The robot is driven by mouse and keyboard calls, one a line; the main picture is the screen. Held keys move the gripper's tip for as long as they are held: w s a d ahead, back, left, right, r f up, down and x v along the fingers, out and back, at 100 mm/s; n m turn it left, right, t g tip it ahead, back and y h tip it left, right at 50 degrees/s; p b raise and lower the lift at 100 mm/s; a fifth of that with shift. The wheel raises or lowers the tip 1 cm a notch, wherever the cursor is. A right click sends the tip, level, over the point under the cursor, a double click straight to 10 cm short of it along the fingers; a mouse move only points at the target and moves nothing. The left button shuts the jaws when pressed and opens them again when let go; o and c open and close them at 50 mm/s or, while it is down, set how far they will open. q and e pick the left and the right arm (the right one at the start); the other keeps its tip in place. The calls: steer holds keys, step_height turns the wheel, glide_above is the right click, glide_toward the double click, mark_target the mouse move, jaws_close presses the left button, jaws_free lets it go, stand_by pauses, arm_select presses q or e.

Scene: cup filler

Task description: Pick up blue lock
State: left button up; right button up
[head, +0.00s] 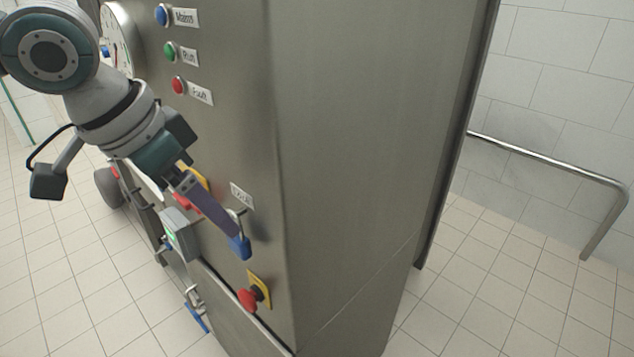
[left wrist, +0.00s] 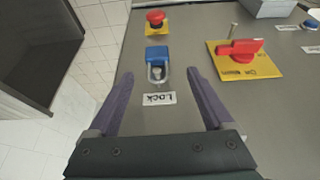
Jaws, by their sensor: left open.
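The blue lock (head: 240,247) is a padlock with a metal shackle, hanging on the steel cabinet front below a "Lock" label (head: 241,195). In the left wrist view the blue lock (left wrist: 157,54) lies ahead of and between the fingertips, with the label (left wrist: 159,98) nearer. My left gripper (head: 232,232) is close to the lock in the head view and covers part of its surroundings. In the left wrist view my left gripper (left wrist: 160,75) has its purple fingers spread, with nothing between them touching. My right gripper is in neither view.
A red emergency button on a yellow plate (head: 259,291) is just below the lock. A red rotary switch on a yellow plate (left wrist: 240,55) is beside it. A grey box (head: 181,234) sits left of my fingers. A metal rail (head: 550,165) is on the right wall.

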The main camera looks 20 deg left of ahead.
mark_target(240, 245)
arm_select(q)
steer(key=x, duration=0.7)
steer(key=shift+s+d+f, duration=0.15)
steer(key=shift+s+f, duration=0.05)
steer(key=shift+f, duration=0.1)
jaws_close()
stand_by(0.4)
